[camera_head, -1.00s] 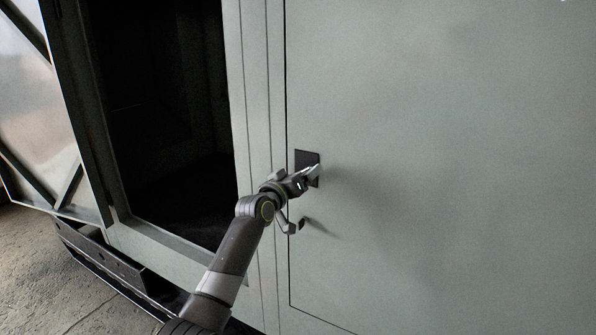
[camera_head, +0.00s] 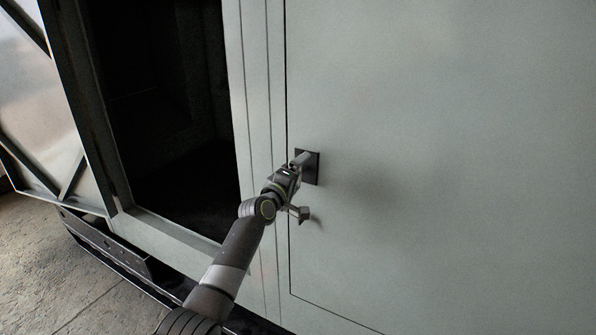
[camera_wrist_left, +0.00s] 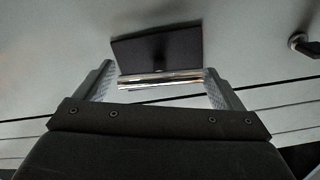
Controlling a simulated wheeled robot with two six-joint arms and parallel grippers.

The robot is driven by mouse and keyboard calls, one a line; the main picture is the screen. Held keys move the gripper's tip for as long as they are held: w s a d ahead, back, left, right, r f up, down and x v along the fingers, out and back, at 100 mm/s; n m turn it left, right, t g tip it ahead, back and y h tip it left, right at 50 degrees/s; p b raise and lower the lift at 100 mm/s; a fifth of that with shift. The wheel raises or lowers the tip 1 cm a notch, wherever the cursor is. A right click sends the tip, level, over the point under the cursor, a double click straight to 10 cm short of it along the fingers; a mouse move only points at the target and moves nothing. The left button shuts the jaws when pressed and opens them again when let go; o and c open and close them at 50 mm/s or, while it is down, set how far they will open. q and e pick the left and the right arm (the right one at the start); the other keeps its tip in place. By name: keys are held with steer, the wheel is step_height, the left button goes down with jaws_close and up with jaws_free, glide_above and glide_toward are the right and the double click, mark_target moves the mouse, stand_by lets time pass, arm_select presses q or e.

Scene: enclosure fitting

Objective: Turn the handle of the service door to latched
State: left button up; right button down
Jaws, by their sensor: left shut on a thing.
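The service door (camera_head: 430,170) is a large pale grey-green panel, flush in its frame. Its handle (camera_wrist_left: 160,80) is a bright metal bar in front of a dark square plate (camera_head: 313,170). The plate also shows in the wrist view (camera_wrist_left: 160,48). My left gripper (camera_head: 298,163) is at the handle, shut on it; in the wrist view the bar lies across between its two fingers. The gripper hides much of the handle in the head view, so its exact angle is hard to tell. My right gripper is not in view.
A dark open compartment (camera_head: 165,120) lies left of the door, with a framed panel (camera_head: 45,110) farther left. A small dark knob (camera_wrist_left: 303,44) sticks out near the handle plate. The door face to the right is clear.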

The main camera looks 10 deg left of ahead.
arm_select(q)
steer(key=shift+n, duration=0.6)
steer(key=o, duration=0.7)
steer(key=shift+o, duration=0.2)
steer(key=shift+f, duration=0.1)
steer(key=b+v, duration=0.3)
steer(key=v, duration=1.4)
steer(key=shift+s, duration=0.15)
steer(key=shift+a+f, duration=0.1)
